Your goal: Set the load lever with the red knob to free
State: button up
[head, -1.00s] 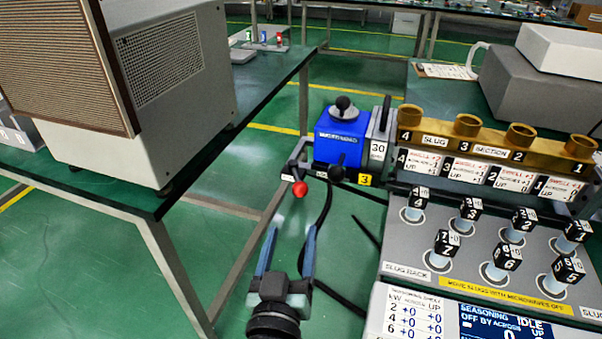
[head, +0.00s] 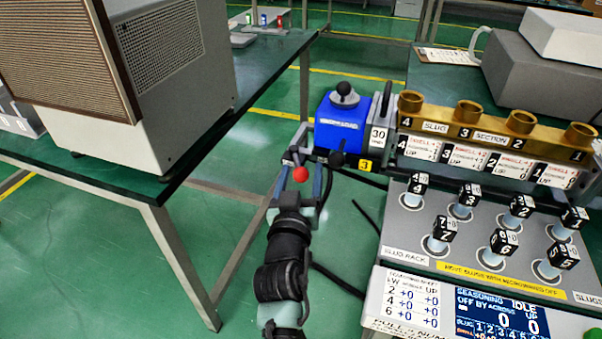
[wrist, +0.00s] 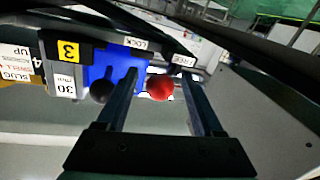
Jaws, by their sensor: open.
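The load lever's red knob (head: 300,174) hangs at the left end of the slug section, beside the blue load box (head: 340,124). My gripper (head: 302,172) is open around or just short of the knob; contact cannot be told. A black knob (wrist: 102,91) lies just outside the left finger. The FREE label (wrist: 184,60) is behind the right fingertip side, and the LOCK label (wrist: 137,43) is further left. The lever's shaft is mostly hidden.
The brass slug section (head: 490,127) and the slug rack (head: 405,238) with several black-topped slugs stand to the right. A dark bench (head: 100,180) with a large beige cabinet (head: 165,75) is at left. Open green floor lies between.

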grip_shut()
dwell(0.3)
dwell(1.1)
